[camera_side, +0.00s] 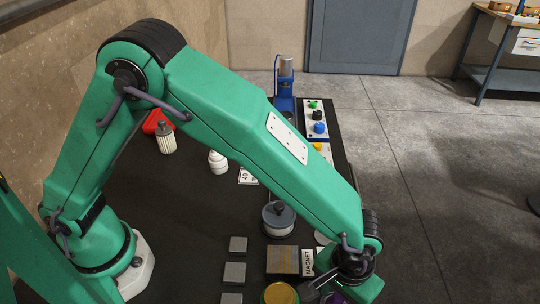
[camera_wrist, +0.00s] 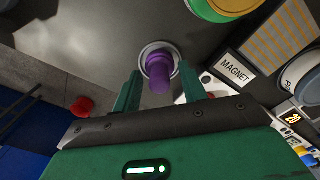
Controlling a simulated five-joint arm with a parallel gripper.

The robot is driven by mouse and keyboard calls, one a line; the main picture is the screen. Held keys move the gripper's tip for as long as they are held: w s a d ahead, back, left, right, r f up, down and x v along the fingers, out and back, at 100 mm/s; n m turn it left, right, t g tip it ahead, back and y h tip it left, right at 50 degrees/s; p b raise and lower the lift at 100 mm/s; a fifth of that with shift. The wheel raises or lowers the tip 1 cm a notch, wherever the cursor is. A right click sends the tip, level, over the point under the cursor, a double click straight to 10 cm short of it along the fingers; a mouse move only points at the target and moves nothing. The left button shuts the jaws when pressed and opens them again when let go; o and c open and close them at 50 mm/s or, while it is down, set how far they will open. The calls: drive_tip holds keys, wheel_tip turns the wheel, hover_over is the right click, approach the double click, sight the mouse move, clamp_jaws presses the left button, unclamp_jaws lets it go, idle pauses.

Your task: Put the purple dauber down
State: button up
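The purple dauber (camera_wrist: 158,70) stands in a pale ring-shaped spot on the dark table in the wrist view. Only a sliver of purple (camera_side: 334,298) shows at the bottom edge of the side view, beneath my wrist. My gripper (camera_wrist: 160,72) has one finger on each side of the dauber. In the wrist view, gaps show between the fingers and the purple handle, so the gripper looks open around it. In the side view my gripper (camera_side: 318,292) is partly cut off by the bottom edge and low over the table.
A yellow-topped round tin (camera_side: 280,294), a striped pad (camera_side: 283,259) and a MAGNET label (camera_side: 308,262) lie close by on the left. Grey square plates (camera_side: 235,272) and a round grey pot (camera_side: 279,218) are further left and behind. A blue press (camera_side: 285,88) stands at the back.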

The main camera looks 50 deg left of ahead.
drive_tip(key=shift+r, duration=0.1)
wheel_tip(320, 180, up, 12)
idle(0.8)
idle(0.5)
drive_tip(key=w+a+r+t, duration=0.1)
drive_tip(key=a+r, duration=0.2)
drive_tip(key=a, duration=0.3)
drive_tip(key=w+a+r+h, duration=0.1)
drive_tip(key=a+r, duration=0.2)
drive_tip(key=a, duration=0.4)
drive_tip(key=w+a+r+t, duration=0.1)
drive_tip(key=a+r, duration=0.3)
drive_tip(key=a, duration=0.2)
drive_tip(key=s+a+t, duration=0.1)
drive_tip(key=s+a, duration=0.4)
drive_tip(key=a, duration=0.4)
drive_tip(key=s+a+t+y, duration=0.1)
drive_tip(key=s+a+t, duration=0.1)
drive_tip(key=s+a, duration=0.3)
drive_tip(key=a, duration=0.4)
drive_tip(key=shift+r+t, duration=0.15)
drive_tip(key=shift+t, duration=0.15)
